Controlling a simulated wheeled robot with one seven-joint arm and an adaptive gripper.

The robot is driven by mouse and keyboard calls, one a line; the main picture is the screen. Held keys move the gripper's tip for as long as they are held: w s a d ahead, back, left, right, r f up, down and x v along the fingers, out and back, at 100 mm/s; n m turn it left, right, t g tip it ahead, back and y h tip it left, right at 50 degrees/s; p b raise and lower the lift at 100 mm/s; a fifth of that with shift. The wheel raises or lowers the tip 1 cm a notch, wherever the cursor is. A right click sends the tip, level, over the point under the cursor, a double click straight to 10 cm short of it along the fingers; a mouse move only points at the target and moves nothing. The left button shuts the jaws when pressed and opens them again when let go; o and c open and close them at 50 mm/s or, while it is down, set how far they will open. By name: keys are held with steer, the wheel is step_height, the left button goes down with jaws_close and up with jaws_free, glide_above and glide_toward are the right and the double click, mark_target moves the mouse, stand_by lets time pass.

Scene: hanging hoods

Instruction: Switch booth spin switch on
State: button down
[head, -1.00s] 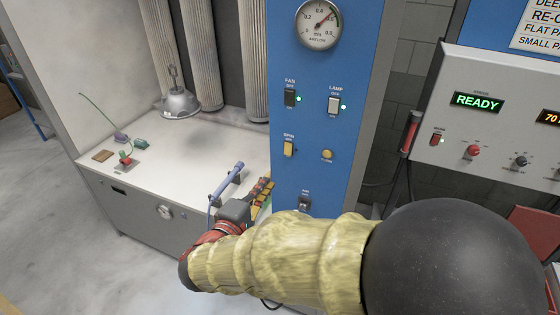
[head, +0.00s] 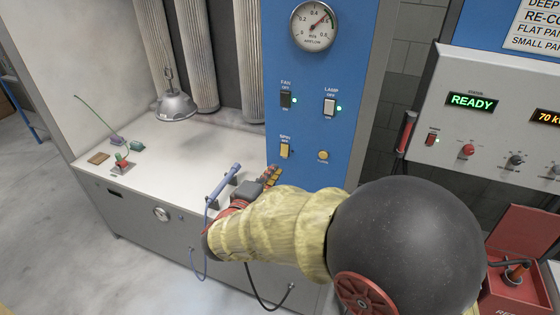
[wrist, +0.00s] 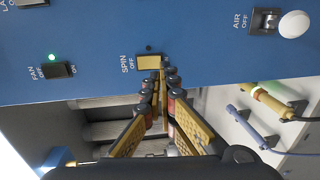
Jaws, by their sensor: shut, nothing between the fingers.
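The yellow spin switch (head: 285,151) sits on the blue panel, below the fan switch. In the wrist view the spin switch (wrist: 149,62) is beside its SPIN OFF label, with a small dark, unlit lamp next to it. My gripper (head: 272,173) is shut and empty, just below the switch in the head view. In the wrist view the tips of my gripper (wrist: 162,72) overlap the edge of the switch; I cannot tell whether they touch it. My arm hides the lower part of the panel in the head view.
The fan switch (head: 286,100) and lamp switch (head: 330,107) have lit green lamps. A round yellow button (head: 322,156) is right of the spin switch. The air switch (wrist: 264,20) shows in the wrist view. A blue spray tool (head: 224,184) lies at the bench edge.

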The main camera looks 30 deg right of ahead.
mark_target(284, 156)
steer(key=x, duration=0.6)
steer(key=shift+d, duration=0.1)
